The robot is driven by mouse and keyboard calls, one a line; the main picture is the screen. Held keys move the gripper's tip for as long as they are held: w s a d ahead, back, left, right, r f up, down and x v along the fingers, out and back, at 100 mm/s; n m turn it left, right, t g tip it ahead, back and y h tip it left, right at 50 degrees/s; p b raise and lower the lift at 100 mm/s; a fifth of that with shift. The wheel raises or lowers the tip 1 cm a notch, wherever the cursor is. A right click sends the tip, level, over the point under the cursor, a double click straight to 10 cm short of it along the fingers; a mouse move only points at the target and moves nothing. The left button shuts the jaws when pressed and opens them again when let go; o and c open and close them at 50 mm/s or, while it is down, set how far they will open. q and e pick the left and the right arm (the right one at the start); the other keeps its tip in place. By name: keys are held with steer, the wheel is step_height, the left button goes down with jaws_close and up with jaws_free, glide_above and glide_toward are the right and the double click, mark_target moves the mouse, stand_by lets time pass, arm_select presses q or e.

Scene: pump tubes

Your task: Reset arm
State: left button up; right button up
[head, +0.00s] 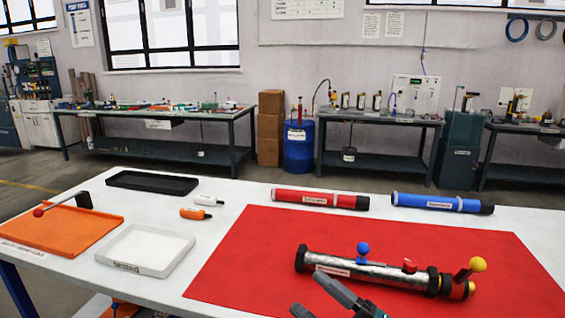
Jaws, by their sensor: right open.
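My right gripper (309,294) shows at the bottom edge of the head view, its dark fingers apart and nothing seen between them. One fingertip lies in front of the lower edge of a metal pump tube (365,273). I cannot tell whether it touches. The tube lies on the red mat (245,245) and has black end collars, a blue knob (363,248), a red knob (409,266) and a yellow-topped lever (477,265). A red tube (320,199) and a blue tube (440,202) lie behind the mat. My left gripper is out of view.
On the white table (150,205) stand an orange tray (65,232) with a red-ended lever on it, a white tray (145,248) and a black tray (150,182). An orange bottle (195,213) and a white bottle (208,200) lie between. The mat's left part is clear.

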steer(key=s+d+f+m+t+h, duration=0.3)
steer(key=d+f+m+h, duration=0.5)
steer(key=f+m+h, duration=0.45)
steer(key=s+d+f+m+g+h+p, duration=0.1)
steer(key=s+d+f+m+g+h, duration=0.1)
steer(key=s+d+f+m+g, duration=0.2)
steer(key=s+f+m+g, duration=0.1)
steer(key=s+f+m, duration=0.2)
steer(key=s+f, duration=0.3)
steer(key=shift+s+f+m+g+h, duration=0.3)
steer(key=shift+s+f+m+h, duration=0.1)
steer(key=shift+f, duration=0.45)
steer(key=shift+d, duration=0.1)
steer(key=shift+c, duration=0.2)
